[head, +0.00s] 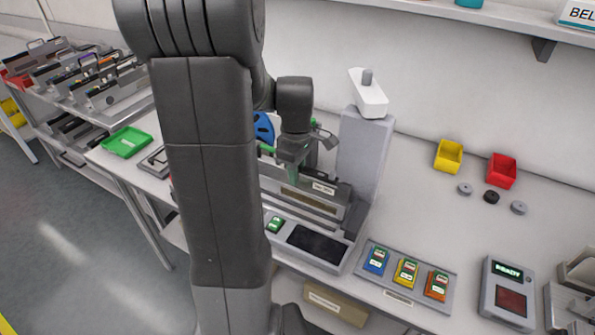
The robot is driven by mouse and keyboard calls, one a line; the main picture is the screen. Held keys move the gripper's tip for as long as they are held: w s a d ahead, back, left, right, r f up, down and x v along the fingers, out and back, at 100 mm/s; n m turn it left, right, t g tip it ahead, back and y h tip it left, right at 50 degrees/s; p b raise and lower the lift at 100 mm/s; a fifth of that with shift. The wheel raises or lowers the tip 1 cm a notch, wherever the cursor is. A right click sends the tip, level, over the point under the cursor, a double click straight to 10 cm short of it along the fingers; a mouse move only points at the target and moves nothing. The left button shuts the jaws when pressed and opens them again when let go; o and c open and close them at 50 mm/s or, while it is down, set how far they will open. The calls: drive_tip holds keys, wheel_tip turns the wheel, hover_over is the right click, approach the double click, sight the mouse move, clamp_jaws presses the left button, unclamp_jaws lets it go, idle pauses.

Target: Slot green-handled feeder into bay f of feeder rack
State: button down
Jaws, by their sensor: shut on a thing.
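My gripper (294,170) is seen from the head, partly behind my own arm, and points down. It is shut on the green-handled feeder (315,202), a long grey body with a white label; a bit of green shows at its top. The feeder is at the grey bench station in the middle; I cannot tell if it rests there or hangs just above. Its left end is hidden behind my arm. A rack (93,107) on a trolley at the far left holds several feeders. No bay letters can be read, so bay f cannot be picked out.
A grey column (365,150) stands right behind the gripper. A green tray (127,142) lies at the left. Yellow (449,155) and red (502,170) bins, a tray of coloured blocks (404,274) and a display box (508,291) are on the right.

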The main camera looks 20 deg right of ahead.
drive_tip(key=shift+w+a, duration=0.75)
drive_tip(key=shift+w, duration=0.15)
drive_tip(key=c, duration=1.2)
unclamp_jaws()
drive_tip(key=shift+o, duration=0.2)
wheel_tip(320, 180, up, 14)
drive_tip(key=shift+f, duration=0.1)
wheel_tip(320, 180, down, 14)
drive_tip(key=shift+s+d, duration=0.2)
drive_tip(key=shift+s, duration=0.05)
